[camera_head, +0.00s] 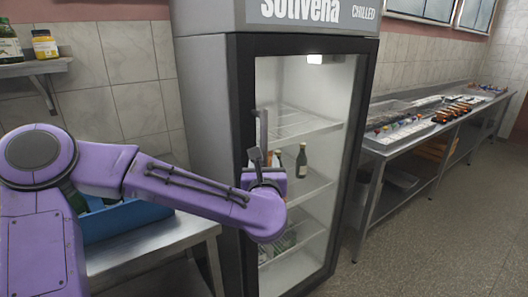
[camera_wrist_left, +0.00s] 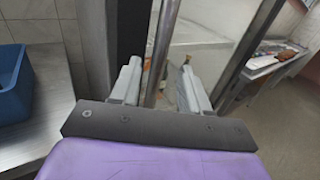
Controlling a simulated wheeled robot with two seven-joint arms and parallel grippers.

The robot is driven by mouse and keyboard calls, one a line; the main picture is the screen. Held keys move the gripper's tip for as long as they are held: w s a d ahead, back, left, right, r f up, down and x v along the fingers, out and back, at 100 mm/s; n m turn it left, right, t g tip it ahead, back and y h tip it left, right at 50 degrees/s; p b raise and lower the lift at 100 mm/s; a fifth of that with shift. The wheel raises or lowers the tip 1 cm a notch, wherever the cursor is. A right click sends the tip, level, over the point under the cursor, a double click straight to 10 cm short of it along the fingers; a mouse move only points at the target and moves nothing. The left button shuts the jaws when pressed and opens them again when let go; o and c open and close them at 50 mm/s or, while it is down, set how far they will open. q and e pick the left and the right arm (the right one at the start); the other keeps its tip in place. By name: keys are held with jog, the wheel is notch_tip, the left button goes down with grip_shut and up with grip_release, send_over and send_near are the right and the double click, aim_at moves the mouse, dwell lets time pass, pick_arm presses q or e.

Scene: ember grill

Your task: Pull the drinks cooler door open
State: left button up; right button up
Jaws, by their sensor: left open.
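The drinks cooler (camera_head: 208,110) is a tall grey cabinet with a glass door (camera_head: 345,125) in a dark frame. The door looks shut in the head view. Its upright grey bar handle (camera_head: 263,128) is on the left side of the door. My left gripper (camera_head: 268,160) is at the lower part of the handle, partly hidden by my purple wrist. In the left wrist view, the fingers of my left gripper (camera_wrist_left: 160,68) are apart. The handle (camera_wrist_left: 161,45) runs between them, with a gap visible on either side. My right gripper is not in view.
A steel table with a blue crate (camera_head: 125,222) stands left of the cooler. A wall shelf with jars (camera_head: 44,45) is above it. A long steel counter (camera_head: 410,145) with trays runs along the right wall. The floor (camera_head: 430,250) before the cooler's right side is clear.

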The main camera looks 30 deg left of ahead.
aim_at(263, 153)
pick_arm(q)
jog(key=p+x, duration=0.2)
jog(key=x, duration=0.4)
jog(key=shift+w+a+r, duration=0.1)
jog(key=shift+w+a, duration=0.05)
jog(key=shift+a, duration=0.05)
jog(key=shift+w+a, duration=0.15)
jog(key=shift+w, duration=0.2)
grip_shut()
